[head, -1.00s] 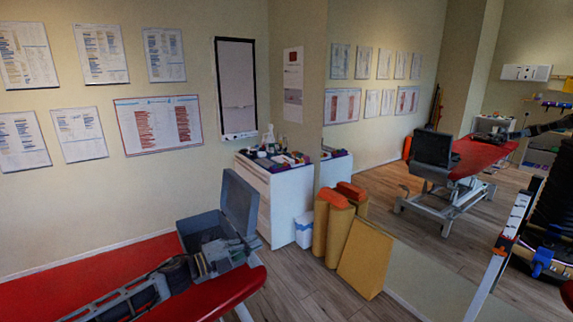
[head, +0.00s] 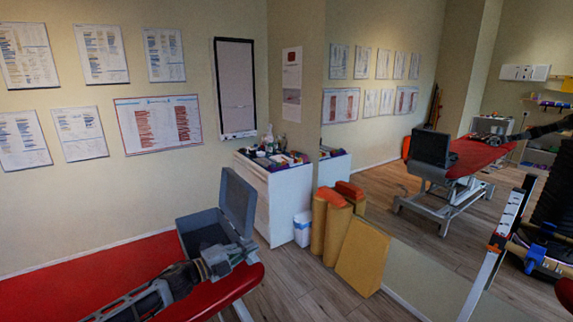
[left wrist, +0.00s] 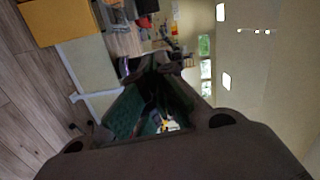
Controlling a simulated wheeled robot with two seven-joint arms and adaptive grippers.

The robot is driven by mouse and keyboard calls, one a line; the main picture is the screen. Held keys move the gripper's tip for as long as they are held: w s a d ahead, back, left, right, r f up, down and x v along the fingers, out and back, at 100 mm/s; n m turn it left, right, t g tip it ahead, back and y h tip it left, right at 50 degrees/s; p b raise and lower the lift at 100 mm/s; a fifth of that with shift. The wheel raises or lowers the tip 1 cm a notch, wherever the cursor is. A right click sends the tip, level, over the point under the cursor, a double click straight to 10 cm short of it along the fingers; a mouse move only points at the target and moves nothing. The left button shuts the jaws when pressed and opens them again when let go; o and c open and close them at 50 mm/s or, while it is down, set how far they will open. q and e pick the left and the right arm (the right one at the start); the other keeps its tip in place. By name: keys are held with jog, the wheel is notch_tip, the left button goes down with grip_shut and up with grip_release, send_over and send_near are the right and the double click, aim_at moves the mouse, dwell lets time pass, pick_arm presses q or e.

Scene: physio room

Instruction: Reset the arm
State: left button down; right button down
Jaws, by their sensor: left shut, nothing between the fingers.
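My left arm comes in from the bottom left over the red treatment table (head: 60,275). My left gripper (head: 250,255) is shut and empty, at the near right side of an open grey case (head: 195,226). The case stands on the table with its lid raised on the right. The gripper overlaps the case's near edge in the head view; I cannot tell whether they touch. In the left wrist view the gripper's dark fingers (left wrist: 158,65) point away from the camera. My right gripper is not in view.
A white cabinet (head: 285,205) with small items on top stands behind the case. A white bin (head: 302,230), yellow rolls (head: 327,228) and a yellow wedge (head: 360,257) stand on the floor. A mirror fills the right wall. A weight rack (head: 500,235) is at the right.

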pick_arm(q)
jog(key=w+a+f+n+t+y, duration=0.1)
jog(key=a+f+n+y, duration=0.35)
jog(key=f, duration=0.75)
jog(key=w+a+f+n+t+y, duration=0.1)
jog(key=a+f+n+y, duration=0.35)
jog(key=f, duration=0.75)
jog(key=s+a+f+n+g+y, duration=0.1)
jog(key=s+a+f+n, duration=0.2)
jog(key=f, duration=0.4)
jog(key=s+a+f+n+g+y, duration=0.1)
jog(key=s+a+f+n, duration=0.1)
jog(key=s+f, duration=0.4)
jog(key=s+a+f+n+y, duration=0.1)
jog(key=s+a+f+n, duration=0.15)
jog(key=f, duration=0.65)
jog(key=s+a+f+n+g+y, duration=0.1)
jog(key=s+f+n+g, duration=0.15)
jog(key=s+f, duration=0.8)
jog(key=s+a+f+n+g+y, duration=0.1)
jog(key=s+f+n+g, duration=0.15)
jog(key=s+f, duration=0.8)
jog(key=s+d+f+n+g, duration=0.1)
jog(key=s+f+g, duration=0.1)
jog(key=s, duration=1.3)
jog(key=s+d+f+n+g, duration=0.2)
jog(key=s+g, duration=0.1)
jog(key=s, duration=1.2)
jog(key=shift+d, duration=0.1)
